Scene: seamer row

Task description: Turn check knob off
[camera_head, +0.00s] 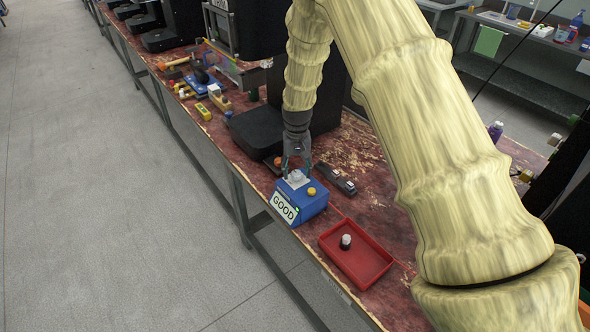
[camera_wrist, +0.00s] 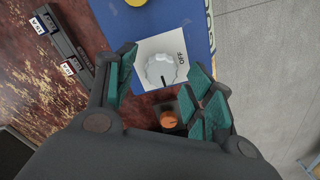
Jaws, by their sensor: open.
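The check knob (camera_wrist: 160,70) is a white, ribbed dial on a white plate (camera_wrist: 177,44) marked OFF, on a blue box (camera_head: 312,206) with a GOOD sign (camera_head: 284,207). In the wrist view its dark pointer mark faces the gripper side, away from the OFF word at the right. My gripper (camera_head: 297,168) is over the box from above, its fingers open. In the wrist view my gripper (camera_wrist: 160,88) has teal-padded fingers on either side of the knob, with a gap to each. I cannot tell whether the fingertips reach down to knob height.
An orange knob on a dark base (camera_wrist: 169,119) sits close to the fingers. A yellow button (camera_head: 311,191) is on the box. A dark labelled tool (camera_head: 335,178) lies behind the box.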

